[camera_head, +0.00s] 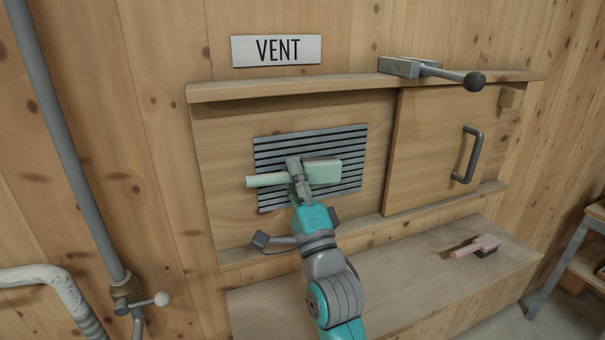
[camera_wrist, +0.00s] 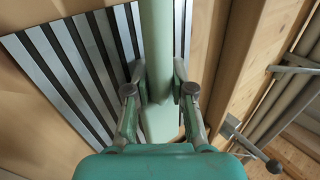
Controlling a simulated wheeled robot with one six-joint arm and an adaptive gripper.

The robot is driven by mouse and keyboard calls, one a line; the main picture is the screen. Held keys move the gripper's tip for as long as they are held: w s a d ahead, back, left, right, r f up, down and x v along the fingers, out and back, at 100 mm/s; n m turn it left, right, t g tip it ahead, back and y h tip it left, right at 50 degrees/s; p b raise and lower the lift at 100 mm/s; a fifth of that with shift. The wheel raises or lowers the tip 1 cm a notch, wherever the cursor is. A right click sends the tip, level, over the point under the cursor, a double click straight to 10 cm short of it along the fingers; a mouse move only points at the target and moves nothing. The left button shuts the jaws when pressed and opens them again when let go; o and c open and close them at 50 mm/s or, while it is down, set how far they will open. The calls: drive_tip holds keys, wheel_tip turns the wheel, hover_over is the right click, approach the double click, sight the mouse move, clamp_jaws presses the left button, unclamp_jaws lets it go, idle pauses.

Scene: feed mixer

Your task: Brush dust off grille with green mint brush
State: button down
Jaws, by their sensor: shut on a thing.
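The slatted grey grille (camera_head: 265,198) is set in the wooden wall panel below the VENT sign. My gripper (camera_head: 299,178) is in front of it, shut on the mint green brush (camera_head: 322,171). The brush lies roughly level across the grille, handle to the left and broad head to the right. The brush's bristle side is hidden, and I cannot tell whether it touches the slats. In the wrist view, the brush (camera_wrist: 157,45) runs between the two fingers (camera_wrist: 157,92), with the grille (camera_wrist: 75,75) behind. I cannot make out dust on the slats.
A pink brush (camera_head: 476,246) lies on the wooden ledge (camera_head: 400,270) at lower right. A sliding wooden door (camera_head: 430,140) with a dark handle (camera_head: 467,155) stands right of the grille. A metal latch lever (camera_head: 430,72) sits on the rail above. A grey pipe (camera_head: 65,130) runs down at left.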

sight(313, 184)
drive_tip(key=shift+a+f, duration=0.15)
drive_tip(key=shift+f, duration=0.05)
drive_tip(key=shift+f, duration=0.65)
drive_tip(key=shift+w+d, duration=0.25)
drive_tip(key=shift+d, duration=0.7)
drive_tip(key=shift+w+d, duration=0.2)
drive_tip(key=shift+d, duration=0.7)
drive_tip(key=shift+w+d, duration=0.25)
drive_tip(key=shift+d, duration=0.35)
drive_tip(key=shift+w+d, duration=0.2)
drive_tip(key=shift+d, duration=0.45)
drive_tip(key=shift+w+d, duration=0.25)
drive_tip(key=shift+d, duration=0.35)
drive_tip(key=shift+w+d, duration=0.25)
drive_tip(key=shift+d, duration=0.65)
drive_tip(key=shift+w+d, duration=0.25)
drive_tip(key=shift+d, duration=0.6)
drive_tip(key=s+d, duration=0.2)
drive_tip(key=s, duration=0.3)
drive_tip(key=shift+s, duration=0.4)
